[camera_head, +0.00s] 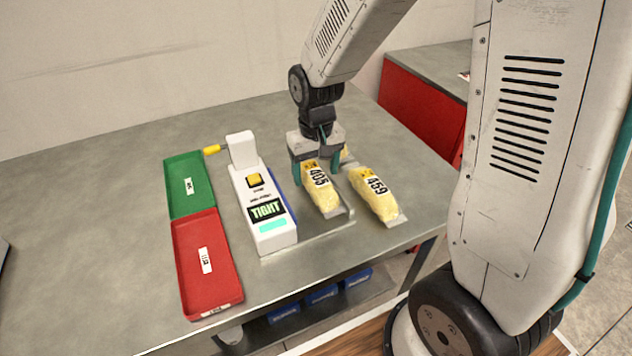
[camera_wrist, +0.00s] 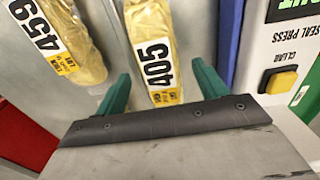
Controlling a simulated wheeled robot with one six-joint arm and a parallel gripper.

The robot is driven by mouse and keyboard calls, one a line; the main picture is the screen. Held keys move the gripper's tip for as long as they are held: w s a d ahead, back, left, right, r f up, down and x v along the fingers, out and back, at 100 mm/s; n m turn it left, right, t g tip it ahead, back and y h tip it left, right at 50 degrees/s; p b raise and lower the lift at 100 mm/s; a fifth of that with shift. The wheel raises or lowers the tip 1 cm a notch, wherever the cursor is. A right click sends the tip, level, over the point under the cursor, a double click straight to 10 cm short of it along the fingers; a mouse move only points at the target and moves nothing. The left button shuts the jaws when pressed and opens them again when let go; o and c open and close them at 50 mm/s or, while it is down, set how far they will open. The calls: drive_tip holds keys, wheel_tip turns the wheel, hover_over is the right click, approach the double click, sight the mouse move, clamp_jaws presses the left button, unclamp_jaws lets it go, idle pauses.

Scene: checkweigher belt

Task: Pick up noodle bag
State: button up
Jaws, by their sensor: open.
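A yellow noodle bag marked 405 (camera_head: 322,190) lies on the grey plate beside the white device. It also shows in the wrist view (camera_wrist: 152,45), lying between my fingers. My gripper (camera_head: 316,178) is open, with one green finger on each side of the upper end of this bag. I cannot tell whether the fingers touch it. A second noodle bag marked 459 (camera_head: 374,194) lies just to the right, outside the fingers. It shows at the left of the wrist view (camera_wrist: 62,40). A bit of another yellow thing (camera_head: 346,153) shows behind my gripper, mostly hidden.
The white device (camera_head: 278,238) with a yellow button and a screen reading TIGHT stands left of the bags. A green tray (camera_head: 176,205) and a red tray (camera_head: 215,290) lie further left. Blue bins (camera_head: 322,295) sit under the table. The table's back left is clear.

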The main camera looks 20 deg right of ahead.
drive_tip(key=shift+c, duration=0.3)
drive_tip(key=c, duration=1.3)
